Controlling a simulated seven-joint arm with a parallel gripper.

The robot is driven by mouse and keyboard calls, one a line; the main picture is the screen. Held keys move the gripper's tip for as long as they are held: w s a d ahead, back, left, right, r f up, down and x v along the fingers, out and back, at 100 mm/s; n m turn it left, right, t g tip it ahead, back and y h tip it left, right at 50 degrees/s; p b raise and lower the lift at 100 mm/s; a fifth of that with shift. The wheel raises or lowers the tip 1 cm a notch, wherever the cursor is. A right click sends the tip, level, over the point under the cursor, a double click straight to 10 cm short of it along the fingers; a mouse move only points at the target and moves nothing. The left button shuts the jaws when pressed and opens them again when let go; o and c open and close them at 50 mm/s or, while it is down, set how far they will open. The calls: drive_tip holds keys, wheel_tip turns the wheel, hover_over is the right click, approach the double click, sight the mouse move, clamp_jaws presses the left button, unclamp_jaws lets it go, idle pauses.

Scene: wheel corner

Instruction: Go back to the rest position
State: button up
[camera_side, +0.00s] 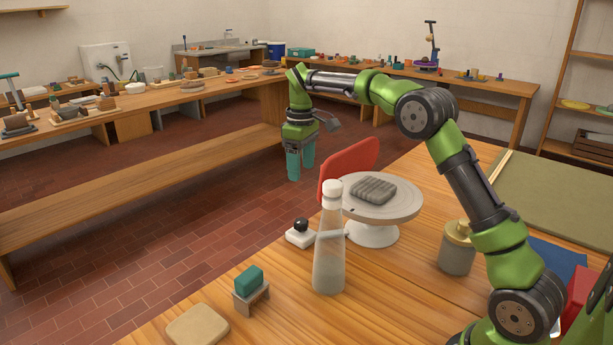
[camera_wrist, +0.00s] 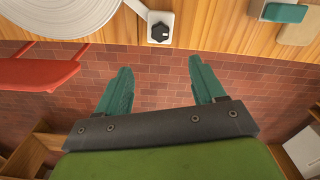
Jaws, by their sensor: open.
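My gripper (camera_side: 301,163) hangs pointing down from my green arm, with two teal fingers. In the side view it is beyond the far edge of the wooden table, left of the red panel and above the brick floor. In the wrist view, the fingers of my gripper (camera_wrist: 160,82) are spread apart with only floor showing between them. It is open and empty. A round pale wheel (camera_side: 390,203) stands on the table to the right of my gripper, with a grey ridged slab (camera_side: 374,189) on top. The wheel's edge also shows in the wrist view (camera_wrist: 70,14).
A red curved panel (camera_side: 348,165) stands behind the wheel. A tall bottle (camera_side: 329,255), a black knob on a white base (camera_side: 300,232), a teal block on a stand (camera_side: 249,281) and a lidded jar (camera_side: 457,252) stand on the table. A bench (camera_side: 150,178) lies beyond.

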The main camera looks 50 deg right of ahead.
drive_tip(key=shift+r, duration=0.2)
drive_tip(key=s+a+r+m+t, duration=0.25)
drive_tip(key=s+a+r, duration=0.55)
drive_tip(key=s, duration=0.4)
drive_tip(key=s+a+f+m+t+y, duration=0.1)
drive_tip(key=s+a+f+m+t, duration=0.1)
drive_tip(key=s, duration=0.6)
drive_tip(key=s+a+f+m+t+y, duration=0.1)
drive_tip(key=s+a+f+m+t, duration=0.1)
drive_tip(key=s, duration=0.6)
drive_tip(key=shift+s+a+f+t, duration=0.35)
drive_tip(key=shift+a, duration=0.1)
drive_tip(key=shift+m, duration=0.25)
